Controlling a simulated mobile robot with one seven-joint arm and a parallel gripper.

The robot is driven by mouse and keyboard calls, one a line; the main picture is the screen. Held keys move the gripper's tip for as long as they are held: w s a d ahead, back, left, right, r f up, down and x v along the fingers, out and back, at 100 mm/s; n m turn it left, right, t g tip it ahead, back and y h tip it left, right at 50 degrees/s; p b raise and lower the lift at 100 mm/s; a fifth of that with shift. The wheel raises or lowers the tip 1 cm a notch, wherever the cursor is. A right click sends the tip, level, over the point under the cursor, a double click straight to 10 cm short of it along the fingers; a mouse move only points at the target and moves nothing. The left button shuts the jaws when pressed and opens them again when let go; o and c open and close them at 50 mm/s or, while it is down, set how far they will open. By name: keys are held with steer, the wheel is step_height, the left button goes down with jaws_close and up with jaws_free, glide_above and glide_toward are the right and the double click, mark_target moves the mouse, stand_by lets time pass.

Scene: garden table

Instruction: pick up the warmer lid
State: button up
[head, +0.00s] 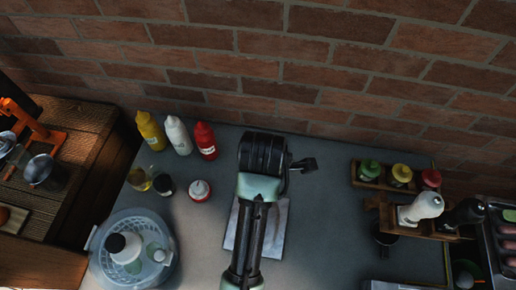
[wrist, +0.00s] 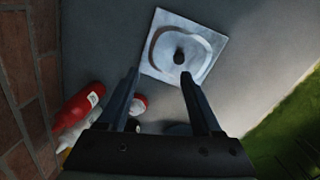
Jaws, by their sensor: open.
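The warmer lid (wrist: 207,58) is a pale, square metal plate with a raised rounded ridge and a small dark knob (wrist: 178,57) at its middle. In the head view the lid (head: 279,238) lies on the grey tabletop, and my arm hides its middle. My gripper (wrist: 160,74) is open and empty in the wrist view. Its fingertips reach toward the lid's lower edge in that picture, with the knob beyond them. In the head view my gripper (head: 301,166) is over the table, past the lid's far edge; its fingers are hard to make out.
Red (head: 206,140), white and yellow bottles stand near the brick wall, with small jars before them. A round basket (head: 103,262) is at the front left. A wooden rack (head: 384,208) with bottles and jars is at the right. The table between lid and rack is clear.

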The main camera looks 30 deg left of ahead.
steer(key=shift+n+g, duration=0.8)
steer(key=s+f, duration=0.1)
steer(key=f, duration=0.1)
steer(key=s+f+b, duration=0.1)
steer(key=f, duration=0.2)
steer(key=s+f+b, duration=0.1)
steer(key=f, duration=0.2)
steer(key=shift+s+d, duration=0.25)
steer(key=shift+d, duration=0.05)
steer(key=shift+w+a+f+p, duration=0.15)
steer(key=shift+w+f+p, duration=0.1)
steer(key=shift+f, duration=1.25)
steer(key=shift+w+a+f+p, duration=0.1)
steer(key=shift+f+p, duration=0.15)
steer(key=shift+f, duration=1.2)
steer(key=shift+c, duration=0.3)
jaws_close()
